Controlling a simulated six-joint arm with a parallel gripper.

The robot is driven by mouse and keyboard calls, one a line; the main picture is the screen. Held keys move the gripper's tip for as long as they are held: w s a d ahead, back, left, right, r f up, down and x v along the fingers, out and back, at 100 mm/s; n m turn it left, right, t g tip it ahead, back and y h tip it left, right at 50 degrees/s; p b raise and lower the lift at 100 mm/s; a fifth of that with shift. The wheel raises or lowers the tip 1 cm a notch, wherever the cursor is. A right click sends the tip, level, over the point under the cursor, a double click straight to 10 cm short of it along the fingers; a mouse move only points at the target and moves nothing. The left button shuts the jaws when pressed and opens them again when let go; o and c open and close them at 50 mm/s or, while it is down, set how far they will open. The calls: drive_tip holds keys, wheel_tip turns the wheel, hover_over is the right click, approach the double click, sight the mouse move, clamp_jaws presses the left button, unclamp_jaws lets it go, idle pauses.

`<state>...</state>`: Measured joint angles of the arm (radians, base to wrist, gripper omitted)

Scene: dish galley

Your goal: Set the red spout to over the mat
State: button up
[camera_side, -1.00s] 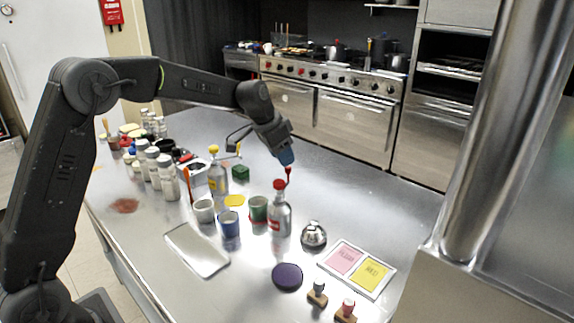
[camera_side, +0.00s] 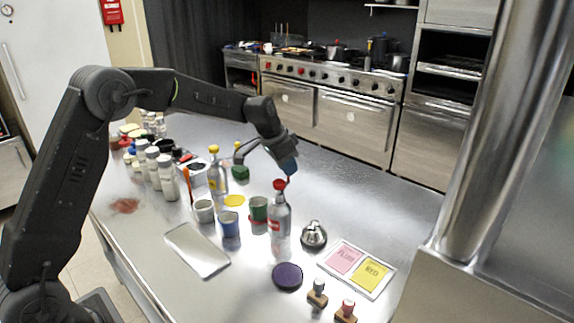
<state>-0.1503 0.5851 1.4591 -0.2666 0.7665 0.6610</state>
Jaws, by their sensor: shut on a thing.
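A clear bottle (camera_side: 280,214) with a red label and a red top stands upright on the steel counter. Its red spout (camera_side: 280,184) has a short part pointing up and right toward my gripper. My gripper (camera_side: 288,171) is just above and right of the bottle top, blue-tipped and pointing down. It is shut on the red spout's end, though the grip itself is small and partly hidden. A dark purple round mat (camera_side: 287,276) lies in front of the bottle. A yellow round mat (camera_side: 235,201) lies behind the cups to the left.
A blue cup (camera_side: 229,226), a green cup (camera_side: 258,209) and a grey cup (camera_side: 204,211) stand left of the bottle. A yellow-topped bottle (camera_side: 217,178) is behind them. A metal bell (camera_side: 313,236) and a framed card (camera_side: 358,270) are to the right.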

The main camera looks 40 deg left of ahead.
clamp_jaws()
drive_tip(key=shift+s+a+n, duration=0.1)
drive_tip(key=shift+n, duration=0.2)
drive_tip(key=s+a+n+g+y, duration=0.1)
drive_tip(key=s+a+n+y, duration=0.2)
drive_tip(key=n, duration=0.9)
drive_tip(key=shift+s+a+y, duration=0.3)
drive_tip(key=shift+s+y, duration=0.6)
drive_tip(key=shift+s, duration=0.75)
drive_tip(key=shift+n, duration=0.3)
drive_tip(key=o, duration=0.6)
unclamp_jaws()
drive_tip(key=shift+o, duration=0.2)
drive_tip(key=shift+r, duration=0.1)
